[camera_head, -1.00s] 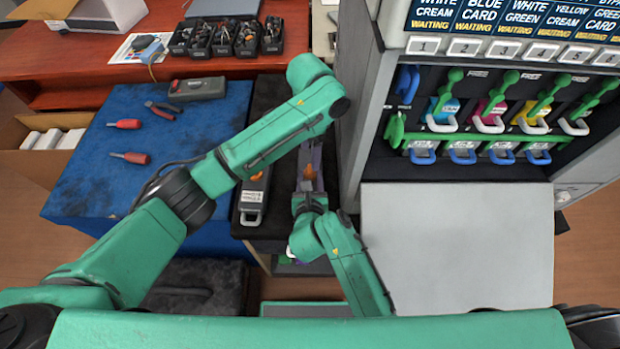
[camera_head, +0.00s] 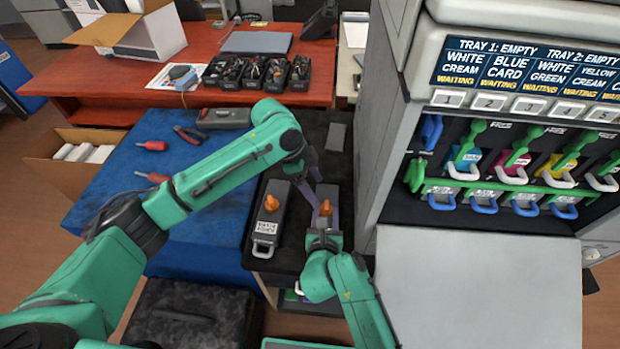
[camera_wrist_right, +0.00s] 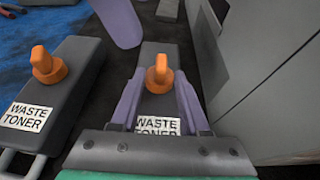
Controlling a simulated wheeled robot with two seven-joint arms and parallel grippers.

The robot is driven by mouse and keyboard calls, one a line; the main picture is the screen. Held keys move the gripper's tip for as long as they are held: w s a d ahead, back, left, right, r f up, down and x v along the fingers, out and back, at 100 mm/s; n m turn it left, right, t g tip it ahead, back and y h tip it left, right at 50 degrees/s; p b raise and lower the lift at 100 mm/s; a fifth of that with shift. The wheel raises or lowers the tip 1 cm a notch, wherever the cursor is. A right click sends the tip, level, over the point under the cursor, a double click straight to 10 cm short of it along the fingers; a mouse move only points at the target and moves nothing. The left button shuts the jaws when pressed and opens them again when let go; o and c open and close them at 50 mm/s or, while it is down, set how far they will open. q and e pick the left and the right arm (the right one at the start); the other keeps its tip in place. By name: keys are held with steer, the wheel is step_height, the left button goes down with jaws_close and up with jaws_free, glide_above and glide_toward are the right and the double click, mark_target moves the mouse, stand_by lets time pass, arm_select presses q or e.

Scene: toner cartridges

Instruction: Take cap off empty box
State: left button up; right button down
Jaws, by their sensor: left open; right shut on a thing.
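Two dark grey boxes labelled "WASTE TONER", each with an orange cap, lie on the black top of a small stand. The left box (camera_head: 266,222) has its cap (camera_head: 271,203) on and lies free; it also shows in the right wrist view (camera_wrist_right: 75,75). My right gripper (camera_wrist_right: 158,98) is shut on the right box (camera_wrist_right: 152,55), one purple finger on each side. That box's orange cap (camera_wrist_right: 160,75) is on, between the fingers. My left gripper (camera_head: 311,172) is open and empty, just beyond the right box; one purple finger shows in the wrist view.
A small dark block (camera_head: 337,137) lies farther back on the stand. The printer (camera_head: 395,130) stands close on the right, with its grey panel (camera_head: 475,290) in front. A blue mat (camera_head: 120,190) with tools is on the left.

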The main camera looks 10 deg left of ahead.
mark_target(326, 204)
arm_select(q)
steer(key=x, duration=0.9)
steer(key=shift+a, duration=0.1)
jaws_close()
steer(key=shift+r, duration=0.2)
